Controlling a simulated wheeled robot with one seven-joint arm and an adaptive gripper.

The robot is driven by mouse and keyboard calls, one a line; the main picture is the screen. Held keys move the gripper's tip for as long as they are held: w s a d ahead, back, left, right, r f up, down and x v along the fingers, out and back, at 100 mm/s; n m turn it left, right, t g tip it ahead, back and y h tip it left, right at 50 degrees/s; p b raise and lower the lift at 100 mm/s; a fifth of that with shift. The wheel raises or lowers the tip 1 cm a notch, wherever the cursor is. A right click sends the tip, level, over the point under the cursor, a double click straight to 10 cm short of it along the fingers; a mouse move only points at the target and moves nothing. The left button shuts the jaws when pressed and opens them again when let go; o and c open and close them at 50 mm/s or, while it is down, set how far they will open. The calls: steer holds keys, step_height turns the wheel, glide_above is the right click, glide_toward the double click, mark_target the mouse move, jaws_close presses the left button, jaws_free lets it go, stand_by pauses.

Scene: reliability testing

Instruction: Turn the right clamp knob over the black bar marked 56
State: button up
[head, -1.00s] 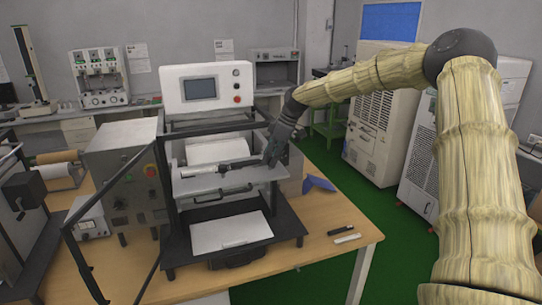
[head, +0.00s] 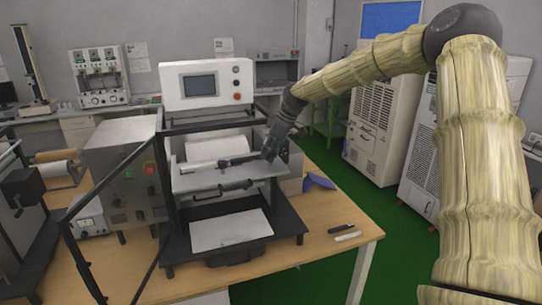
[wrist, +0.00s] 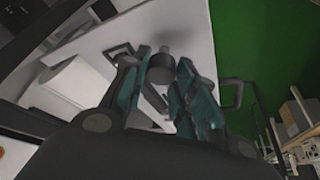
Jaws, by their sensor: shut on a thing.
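My gripper (wrist: 163,72) is shut on a dark round knob (wrist: 162,66) with a paler stub on top; the knob sits between the two teal-grey fingers in the wrist view. In the head view my gripper (head: 268,153) reaches down at the right end of a black bar (head: 232,160), which lies across the light plate of the bench machine (head: 203,85). The knob is hidden behind the fingers there. The number 56 cannot be read in either view.
A black handle (head: 222,187) runs along the plate's front. A white sheet (head: 231,229) lies on the machine's base. A blue object (head: 319,181) and two pens (head: 341,228) lie on the wooden table (head: 330,258) to the right. A grey control box (head: 122,172) stands at left.

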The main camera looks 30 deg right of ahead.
steer(key=m+h+b, duration=0.1)
steer(key=m+b, duration=0.1)
steer(key=m, duration=0.1)
steer(key=shift+m+t, duration=0.3)
steer(key=m+h+b, duration=0.1)
steer(key=m, duration=0.2)
steer(key=shift+a+m+h, duration=0.1)
steer(key=shift+m+h, duration=0.2)
steer(key=shift+h, duration=0.1)
steer(key=m+h, duration=0.1)
steer(key=m, duration=0.3)
steer(key=shift+h+b, duration=0.3)
steer(key=shift+h, duration=0.1)
steer(key=shift+m+h, duration=0.5)
steer(key=shift+m, duration=1.5)
steer(key=o, duration=1)
steer(key=shift+g, duration=0.4)
steer(key=v, duration=1.2)
